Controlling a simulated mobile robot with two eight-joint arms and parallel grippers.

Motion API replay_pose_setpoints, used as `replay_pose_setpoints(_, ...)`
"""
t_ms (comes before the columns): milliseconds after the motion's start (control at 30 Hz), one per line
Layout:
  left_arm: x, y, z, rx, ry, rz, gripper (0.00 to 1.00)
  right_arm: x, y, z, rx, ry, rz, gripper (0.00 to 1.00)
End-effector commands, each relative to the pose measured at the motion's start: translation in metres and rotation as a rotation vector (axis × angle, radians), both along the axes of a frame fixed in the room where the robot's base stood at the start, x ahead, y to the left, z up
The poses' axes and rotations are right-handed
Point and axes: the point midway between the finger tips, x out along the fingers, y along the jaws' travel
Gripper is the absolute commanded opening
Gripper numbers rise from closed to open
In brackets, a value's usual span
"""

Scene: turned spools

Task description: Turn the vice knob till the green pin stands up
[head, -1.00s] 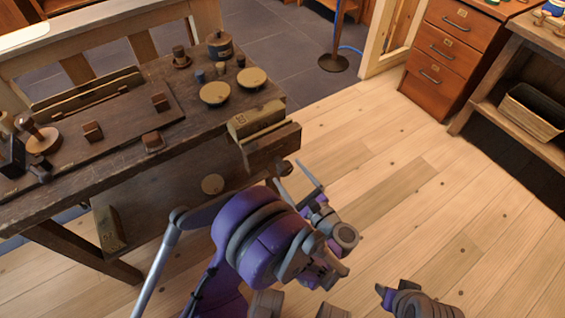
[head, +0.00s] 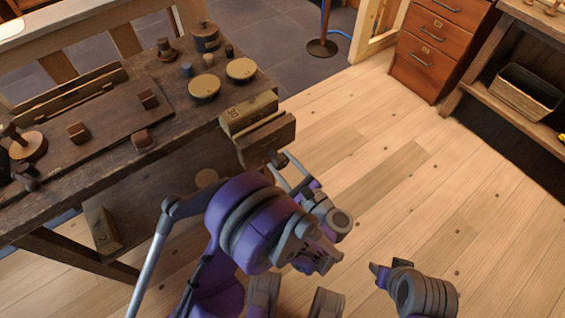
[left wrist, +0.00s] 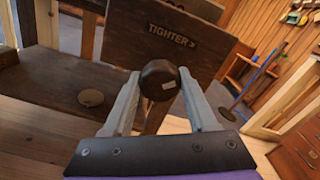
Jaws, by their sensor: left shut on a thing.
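The vice (head: 265,140) is at the near right corner of the workbench, its front jaw marked "TIGHTER" with an arrow in the left wrist view (left wrist: 150,45). The vice knob (left wrist: 160,82), dark and round with a small pale mark, sits in front of that jaw. My left gripper (left wrist: 158,92) is shut on the knob, one grey finger on each side. In the head view the left gripper (head: 284,166) is at the front of the vice, partly hidden by my own wrist. I cannot make out a green pin.
The workbench (head: 50,195) carries round-topped pieces (head: 241,69), small brown blocks (head: 77,132), a dark pot (head: 205,38) and a labelled block (head: 248,112) by the vice. Drawers (head: 430,45) and a shelf with a bin (head: 525,95) stand at right. The floor between is clear.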

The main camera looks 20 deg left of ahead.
Motion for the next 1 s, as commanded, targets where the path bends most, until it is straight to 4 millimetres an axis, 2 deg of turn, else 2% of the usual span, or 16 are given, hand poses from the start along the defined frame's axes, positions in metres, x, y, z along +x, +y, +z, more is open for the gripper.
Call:
replay_pose_setpoints(33, 0.0000, 0.0001, 0.0000, 0.000, 0.000, 0.000, 0.34, 0.0000, 0.0000, 0.0000, 0.000, 0.000, 0.000, 0.50)
replay_pose_setpoints(200, 0.0000, 0.0001, 0.0000, 0.000, 0.000, 0.000, 0.03, 0.0000, 0.0000, 0.0000, 0.000, 0.000, 0.000, 0.50)
replay_pose_setpoints(233, 0.0000, 0.0001, 0.0000, 0.000, 0.000, 0.000, 0.02, 0.0000, 0.0000, 0.0000, 0.000, 0.000, 0.000, 0.50)
replay_pose_setpoints(567, 0.0002, 0.0001, 0.0000, 0.036, 0.046, 0.000, 0.02, 0.0001, 0.0000, -0.0002, 0.000, 0.000, 0.000, 0.50)
replay_pose_setpoints(1000, 0.0006, -0.0003, 0.0000, 0.248, 0.318, 0.000, 0.02, 0.0003, 0.0000, -0.0015, 0.000, 0.000, 0.000, 0.50)
